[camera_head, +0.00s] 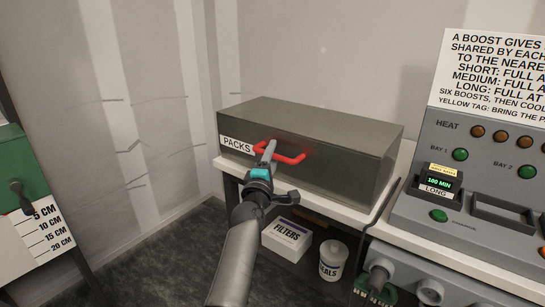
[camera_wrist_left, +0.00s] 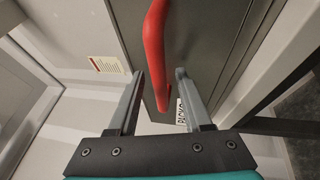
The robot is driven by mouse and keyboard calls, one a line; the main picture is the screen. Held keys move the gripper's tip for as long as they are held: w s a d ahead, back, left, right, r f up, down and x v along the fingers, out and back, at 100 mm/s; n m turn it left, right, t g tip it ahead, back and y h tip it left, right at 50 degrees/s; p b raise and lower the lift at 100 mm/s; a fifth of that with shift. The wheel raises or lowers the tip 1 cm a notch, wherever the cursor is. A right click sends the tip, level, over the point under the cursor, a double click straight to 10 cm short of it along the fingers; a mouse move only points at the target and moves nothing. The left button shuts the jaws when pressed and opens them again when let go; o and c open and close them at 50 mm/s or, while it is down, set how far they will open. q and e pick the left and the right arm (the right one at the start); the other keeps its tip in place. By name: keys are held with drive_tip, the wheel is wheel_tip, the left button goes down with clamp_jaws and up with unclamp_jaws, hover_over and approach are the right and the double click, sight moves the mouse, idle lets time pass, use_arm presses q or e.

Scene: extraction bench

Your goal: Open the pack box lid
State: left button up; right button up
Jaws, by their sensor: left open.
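The pack box (camera_head: 345,164) is a long dark grey box with a "PACKS" label on its front left. Its lid (camera_head: 320,122) looks shut. A red handle (camera_head: 290,158) sticks out from its front near the top edge. My left gripper (camera_head: 268,150) is at the left end of the handle. In the left wrist view the red handle (camera_wrist_left: 157,45) runs between the two open fingers of my left gripper (camera_wrist_left: 158,78), with gaps on both sides. I cannot tell whether a finger touches it. My right gripper is not in view.
The box stands on a white bench (camera_head: 350,214) in the corner. Below are a "FILTERS" box (camera_head: 287,238) and a white tub (camera_head: 333,260). A heat control panel (camera_head: 480,185) stands close on the right. A green unit (camera_head: 25,180) is at the far left.

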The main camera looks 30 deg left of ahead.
use_arm(q)
drive_tip(key=shift+c, duration=0.2)
clamp_jaws()
idle(1.1)
